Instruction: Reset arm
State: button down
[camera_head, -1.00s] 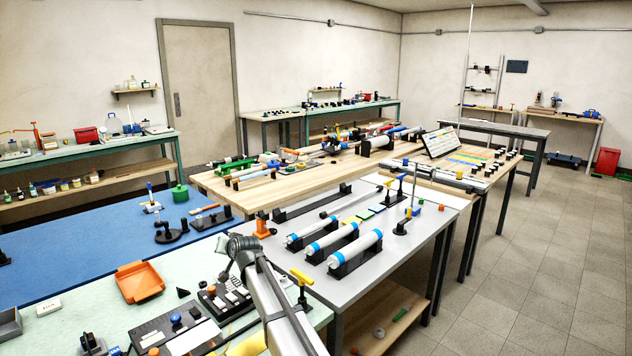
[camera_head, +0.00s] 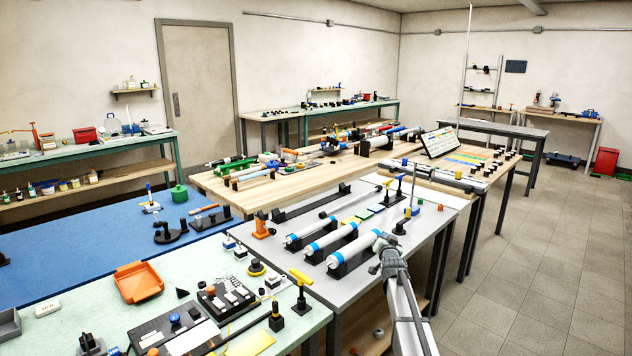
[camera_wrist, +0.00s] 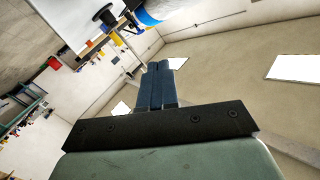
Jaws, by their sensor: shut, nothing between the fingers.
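My arm rises from the bottom edge in the head view, right of the middle. Its wrist end lies over the front right edge of the grey-topped table (camera_head: 300,268). In the wrist view my gripper (camera_wrist: 158,68) shows as two dark blue fingers side by side, closed together with nothing between them. They point up toward the pale wall and ceiling. In the head view the fingers are too small to make out.
Beside my wrist, white rolls with blue bands (camera_head: 355,252) rest on black cradles. A yellow-handled T tool (camera_head: 301,278) stands on the pale green table. An orange tray (camera_head: 138,282) lies farther left. The floor (camera_head: 530,270) at right is clear.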

jog(key=s+d+f+g, duration=0.2)
jog(key=s+d+f, duration=0.1)
jog(key=d+f, duration=0.3)
jog(key=s+a+f+n+g, duration=0.1)
jog(key=s+a+f+g, duration=0.2)
jog(key=s+f, duration=0.8)
jog(key=s+a+f+n+g, duration=0.1)
jog(key=s+a+f+g, duration=0.2)
jog(key=s+f, duration=0.7)
jog(key=s+a+f+g, duration=0.25)
jog(key=s+f, duration=0.55)
jog(key=f, duration=0.6)
jog(key=s+a+f+n+g, duration=0.1)
jog(key=s+f+g, duration=0.15)
jog(key=s, duration=0.55)
jog(key=s+a+f+g+y, duration=0.1)
jog(key=s+f+g, duration=0.15)
jog(key=s, duration=0.45)
jog(key=s+a+f+n+g, duration=0.15)
jog(key=s+f, duration=0.25)
jog(key=s, duration=0.4)
jog(key=s+a+n+g, duration=0.1)
jog(key=s+g, duration=0.6)
jog(key=s, duration=1.7)
jog(key=shift+s+a+r+y, duration=0.35)
jog(key=shift+a+r, duration=0.1)
jog(key=shift+a, duration=0.2)
